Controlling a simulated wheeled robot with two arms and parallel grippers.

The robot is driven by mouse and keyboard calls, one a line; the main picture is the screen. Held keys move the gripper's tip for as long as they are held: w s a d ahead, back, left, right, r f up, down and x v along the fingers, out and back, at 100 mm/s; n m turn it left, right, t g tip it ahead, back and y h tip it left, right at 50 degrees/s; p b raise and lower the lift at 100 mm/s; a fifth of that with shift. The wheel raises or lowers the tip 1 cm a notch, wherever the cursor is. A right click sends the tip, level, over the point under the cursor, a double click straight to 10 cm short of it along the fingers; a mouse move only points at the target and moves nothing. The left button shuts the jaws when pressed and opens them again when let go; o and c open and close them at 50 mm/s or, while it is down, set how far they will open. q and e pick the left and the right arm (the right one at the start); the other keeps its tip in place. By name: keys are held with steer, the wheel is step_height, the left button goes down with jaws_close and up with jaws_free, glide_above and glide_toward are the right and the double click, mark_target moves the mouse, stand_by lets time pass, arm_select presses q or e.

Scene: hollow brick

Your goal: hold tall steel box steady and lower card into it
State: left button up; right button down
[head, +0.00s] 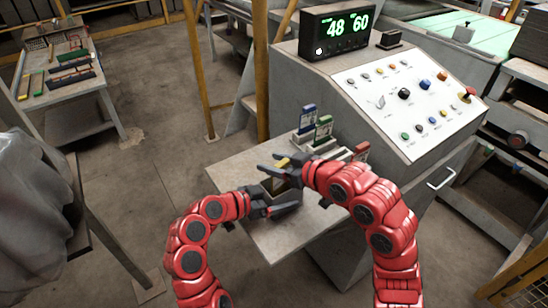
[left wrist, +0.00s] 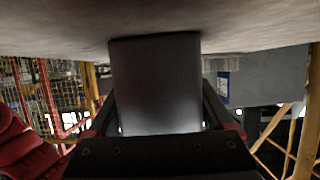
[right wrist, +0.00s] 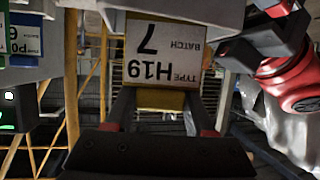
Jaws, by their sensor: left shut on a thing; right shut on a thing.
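The tall steel box (left wrist: 155,85) is a dark grey, plain-sided box standing on the table. My left gripper (head: 272,205) is shut on it, with a finger along each side in the left wrist view. The card (right wrist: 165,50) is white with a yellow end and reads "H19", "TYPE", "BATCH 7", upside down in the right wrist view. My right gripper (head: 288,168) is shut on its yellow end, close above the box. The box's opening is mostly hidden in the head view. I cannot tell whether the card's lower end is inside it.
Blue (head: 308,118), green (head: 323,130) and red (head: 361,152) cards stand in holders behind my right gripper. The grey console (head: 400,100) with knobs and a display (head: 338,33) rises behind them. The table's (head: 235,170) left part is clear.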

steer(key=shift+f, duration=0.8)
steer(key=shift+c, duration=0.9)
jaws_free()
step_height(320, 180, up, 12)
stand_by(0.4)
